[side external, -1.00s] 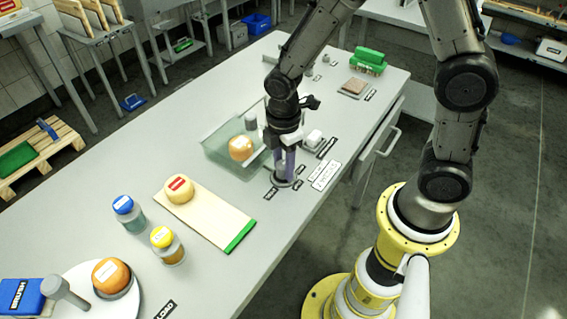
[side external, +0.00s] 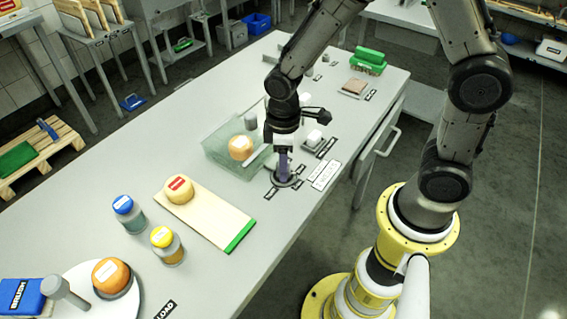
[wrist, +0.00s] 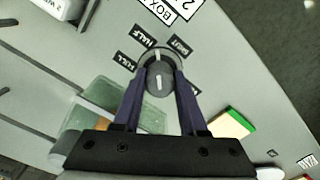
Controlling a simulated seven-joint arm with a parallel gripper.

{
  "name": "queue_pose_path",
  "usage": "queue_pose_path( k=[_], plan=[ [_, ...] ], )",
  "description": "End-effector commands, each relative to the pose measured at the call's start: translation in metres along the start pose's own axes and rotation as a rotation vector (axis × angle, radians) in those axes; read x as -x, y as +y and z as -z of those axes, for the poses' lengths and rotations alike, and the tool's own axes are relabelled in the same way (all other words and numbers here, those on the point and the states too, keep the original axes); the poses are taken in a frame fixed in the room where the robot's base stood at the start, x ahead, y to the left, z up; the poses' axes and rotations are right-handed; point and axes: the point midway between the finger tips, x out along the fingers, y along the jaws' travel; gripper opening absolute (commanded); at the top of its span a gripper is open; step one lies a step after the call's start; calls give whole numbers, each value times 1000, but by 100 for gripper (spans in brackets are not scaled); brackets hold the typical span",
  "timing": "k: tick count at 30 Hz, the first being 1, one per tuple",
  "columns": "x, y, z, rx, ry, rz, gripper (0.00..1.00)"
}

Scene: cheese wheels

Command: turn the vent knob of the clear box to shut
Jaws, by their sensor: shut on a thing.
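The vent knob (wrist: 158,80) is a grey round knob with a white mark, on a dark round dial plate on the table. My gripper (wrist: 160,76) has its two purple fingers on either side of the knob, shut on it. In the side view my gripper (side external: 283,177) stands over the dial (side external: 286,181), and its fingers hide most of the knob. Small black labels surround the dial, including HALF (wrist: 143,33) and FULL (wrist: 125,62); one is partly hidden by a finger. The clear box (side external: 222,152) stands just left of my gripper, with an orange cheese wheel (side external: 240,147) at it.
A white BOX sign (side external: 325,175) lies right of the dial. A board with a green end (side external: 215,215) holds a cheese wheel (side external: 179,188). Blue-lidded (side external: 128,213) and yellow-lidded (side external: 166,244) jars stand at the front left.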

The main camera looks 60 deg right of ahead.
Motion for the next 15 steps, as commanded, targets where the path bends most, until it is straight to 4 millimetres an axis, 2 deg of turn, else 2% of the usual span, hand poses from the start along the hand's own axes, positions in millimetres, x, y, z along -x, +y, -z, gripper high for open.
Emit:
queue_pose_path(
  k=[15],
  plan=[
    [2, 0, 0, -480, 2, 0, 0]
  ],
)
